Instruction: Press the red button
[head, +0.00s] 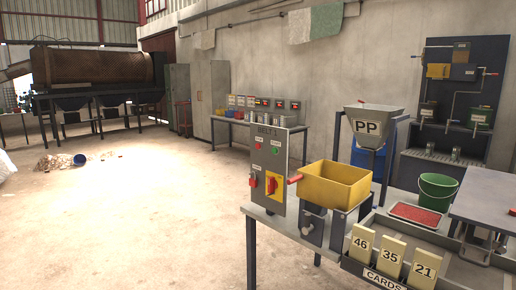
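A grey control panel (287,165) with a label reading something like "BELTS" stands upright at the near end of a workbench, right of the picture's middle. A small red button (257,145) is on its upper face, with a green button (275,150) to its right. Lower down are a red switch (254,181) and a red rotary switch (271,185) on a yellow plate. Nothing covers the panel's front. Neither of my grippers shows in the head view.
A yellow bin (334,184) and a grey hopper marked PP (370,122) stand just right of the panel. A green bucket (437,191) and number cards (391,253) are farther right. The floor (150,215) left of the panel is clear.

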